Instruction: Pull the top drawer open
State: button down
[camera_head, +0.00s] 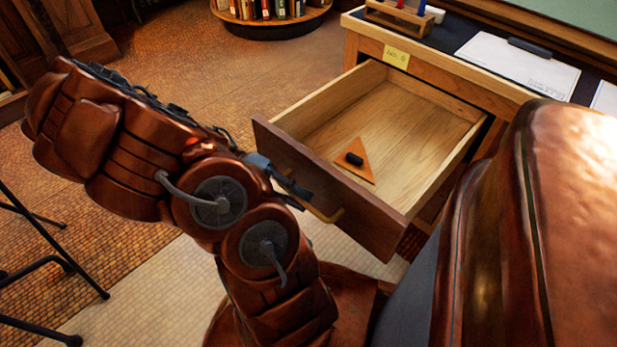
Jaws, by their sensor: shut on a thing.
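The top drawer (410,140) of the wooden desk stands well open, its dark front panel (372,220) out from the desk. A brass-coloured handle (328,214) sits on the front panel. My gripper (300,196) is at the handle and shut on it; my arm and the gripper's own parts hide some of the contact. Inside the drawer lies an orange triangular piece (354,167) with a small black knob on it.
The desk top (466,30) holds a rack, a clipboard with paper (520,64) and more sheets. A yellow note (396,56) is on the desk's front. A round bookshelf (270,22) stands behind. Dark metal legs (50,255) stand at the left. Open floor lies between.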

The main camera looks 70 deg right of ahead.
jog(key=shift+w+a, duration=0.35)
jog(key=shift+a, duration=0.3)
jog(key=shift+w+a, duration=0.3)
jog(key=shift+a, duration=0.3)
jog(key=c, duration=1.2)
grip_release()
jog(key=v, duration=0.7)
jog(key=shift+w, duration=0.25)
jog(key=shift+r, duration=0.15)
jog(key=a+r+n+t+p, duration=0.4)
jog(key=a+r+p, duration=0.2)
jog(key=r+p, duration=0.6)
jog(key=a+r+n+t+h+p, duration=0.1)
jog(key=a+r+n+t+p, duration=0.3)
jog(key=r+p, duration=0.9)
jog(key=a+r+n+t+p, duration=0.5)
jog(key=a+r+p, duration=0.4)
jog(key=r+p, duration=0.4)
notch_tip(320, 180, up, 2)
jog(key=shift+r+t+h, duration=0.2)
jog(key=shift+t+h, duration=0.1)
jog(key=shift+t, duration=0.1)
